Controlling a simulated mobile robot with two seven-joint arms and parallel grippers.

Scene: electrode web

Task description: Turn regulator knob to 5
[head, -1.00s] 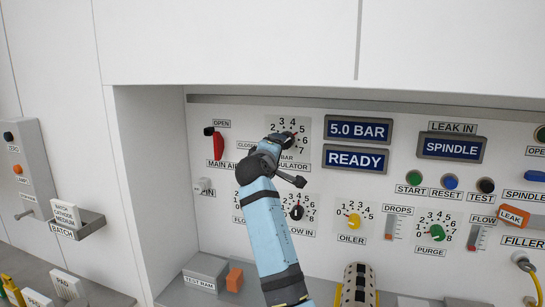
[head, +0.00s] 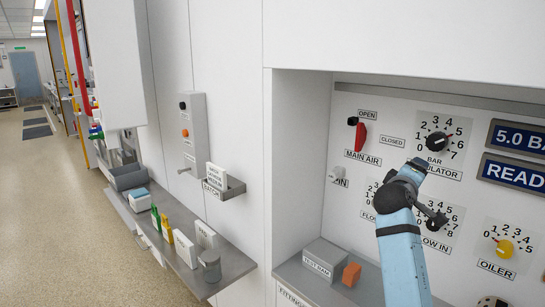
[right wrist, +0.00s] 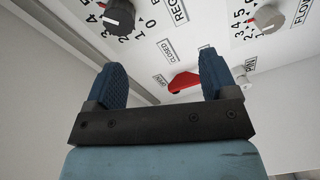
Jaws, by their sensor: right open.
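The regulator knob (head: 437,142) is a round black knob on a white dial numbered 0 to 7, on the upper part of the recessed panel. Its exact pointer setting is too small to tell. It also shows at the upper left of the right wrist view (right wrist: 119,17). My right gripper (head: 417,166) is just below and left of the knob, apart from it, covering part of the regulator label. In the right wrist view its two blue fingers (right wrist: 160,62) are spread and empty, with the knob outside them. My left gripper is not in view.
The red main air handle (head: 360,136) is left of the dial. A flow-in knob (head: 436,222) lies below, close to my right arm. Blue displays (head: 518,138) are at the right, one reading "5.0 BA". A grey test box (head: 324,262) and an orange block (head: 351,274) sit on the ledge.

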